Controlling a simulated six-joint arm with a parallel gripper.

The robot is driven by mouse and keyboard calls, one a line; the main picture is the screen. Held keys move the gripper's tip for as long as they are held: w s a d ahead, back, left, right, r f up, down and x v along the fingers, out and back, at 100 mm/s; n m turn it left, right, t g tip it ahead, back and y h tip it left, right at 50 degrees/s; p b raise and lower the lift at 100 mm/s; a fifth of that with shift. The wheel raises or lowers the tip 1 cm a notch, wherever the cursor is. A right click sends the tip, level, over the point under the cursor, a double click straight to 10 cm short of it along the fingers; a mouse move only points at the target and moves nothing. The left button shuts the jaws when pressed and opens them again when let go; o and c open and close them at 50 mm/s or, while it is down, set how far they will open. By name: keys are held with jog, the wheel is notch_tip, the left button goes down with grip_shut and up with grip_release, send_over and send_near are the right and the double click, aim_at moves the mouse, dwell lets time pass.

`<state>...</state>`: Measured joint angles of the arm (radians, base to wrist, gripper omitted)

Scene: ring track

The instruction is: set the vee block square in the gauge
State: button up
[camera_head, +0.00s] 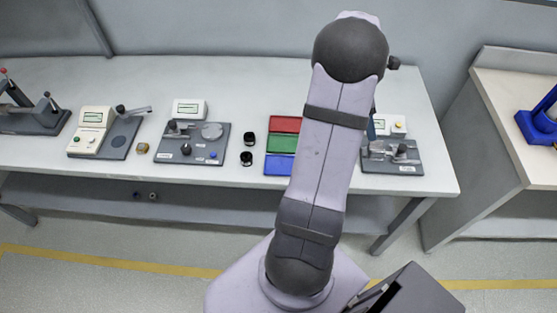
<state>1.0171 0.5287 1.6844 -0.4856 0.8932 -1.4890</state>
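A small brass-coloured block (142,148) stands on the bench between two gauge stations; it may be the vee block, but its notch is too small to make out. Which station is the gauge is not clear. One on the left has a cream box and a grey plate with a round pad (119,139). Another has a dark plate (174,154) with a round disc. A third, at the right (393,166), is partly behind my arm. My gripper is mostly or wholly hidden behind my arm; only a dark blue sliver shows beside it, and its fingers cannot be made out.
Red, green and blue trays (280,142) lie mid-bench, partly covered by my arm. Two black cylinders (247,149) stand left of them. A dark lever device (35,116) is at the far left. A blue fixture (540,125) stands on a separate right-hand bench. The bench's back strip is clear.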

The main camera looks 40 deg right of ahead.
jog(key=w+a+m+t, duration=0.1)
jog(key=w+a, duration=0.3)
jog(key=a, duration=0.3)
jog(key=w+a+m+t+y, duration=0.1)
jog(key=w+a, duration=0.3)
jog(key=a, duration=0.3)
jog(key=w+a+m, duration=0.1)
jog(key=w+a, duration=0.2)
jog(key=a, duration=0.4)
jog(key=s+a+m+y, duration=0.1)
jog(key=s+a+m, duration=0.1)
jog(key=a, duration=0.9)
jog(key=s+a+f+m+t+y, duration=0.1)
jog(key=s+a+m, duration=0.2)
jog(key=a, duration=0.9)
jog(key=shift+s+a+m, duration=0.25)
jog(key=shift+s+m, duration=0.1)
jog(key=shift+m, duration=0.05)
